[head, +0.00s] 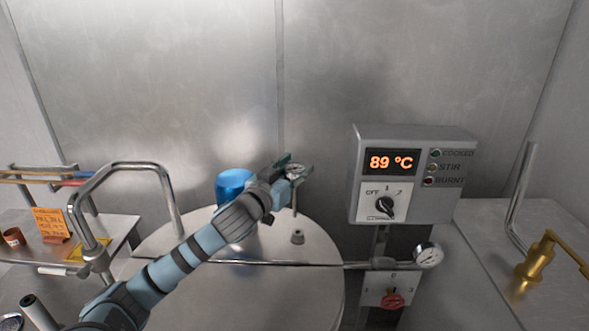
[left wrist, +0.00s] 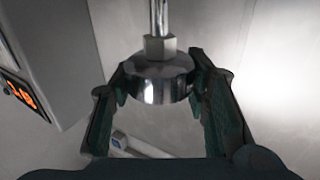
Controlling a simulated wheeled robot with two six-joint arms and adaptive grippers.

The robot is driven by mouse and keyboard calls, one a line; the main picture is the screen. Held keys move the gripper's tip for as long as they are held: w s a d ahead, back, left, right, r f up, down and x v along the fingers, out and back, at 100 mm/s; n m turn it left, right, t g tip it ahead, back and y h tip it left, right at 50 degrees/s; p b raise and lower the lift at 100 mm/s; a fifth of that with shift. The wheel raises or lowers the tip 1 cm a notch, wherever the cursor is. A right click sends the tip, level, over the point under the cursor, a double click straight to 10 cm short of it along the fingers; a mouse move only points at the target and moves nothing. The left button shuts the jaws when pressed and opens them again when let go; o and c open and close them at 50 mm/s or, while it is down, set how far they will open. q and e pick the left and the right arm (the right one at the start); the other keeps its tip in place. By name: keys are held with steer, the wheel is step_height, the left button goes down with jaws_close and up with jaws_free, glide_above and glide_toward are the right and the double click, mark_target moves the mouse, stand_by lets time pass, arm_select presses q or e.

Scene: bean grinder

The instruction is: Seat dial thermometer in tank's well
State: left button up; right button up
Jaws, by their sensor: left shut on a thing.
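The dial thermometer (head: 294,169) is held by its round metal head in my left gripper (head: 290,172), above the back right of the tank lid. Its thin stem points down, close to upright, and its tip appears to end just above the well (head: 297,237), a small grey fitting on the tank lid (head: 185,240). In the left wrist view the polished head (left wrist: 158,82) sits between the two fingers of the left gripper (left wrist: 160,92), with a hex nut and stem beyond it. The well cannot be made out there. My right gripper is not in view.
A control box (head: 410,175) reading 89 °C stands right of the tank. A bent steel pipe (head: 125,167) rises at left; a brass valve (head: 536,265) stands at far right.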

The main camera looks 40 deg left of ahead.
arm_select(q)
step_height(320, 180, up, 3)
steer(key=shift+w+f, duration=0.1)
steer(key=shift+f, duration=0.1)
steer(key=shift+r, duration=2.35)
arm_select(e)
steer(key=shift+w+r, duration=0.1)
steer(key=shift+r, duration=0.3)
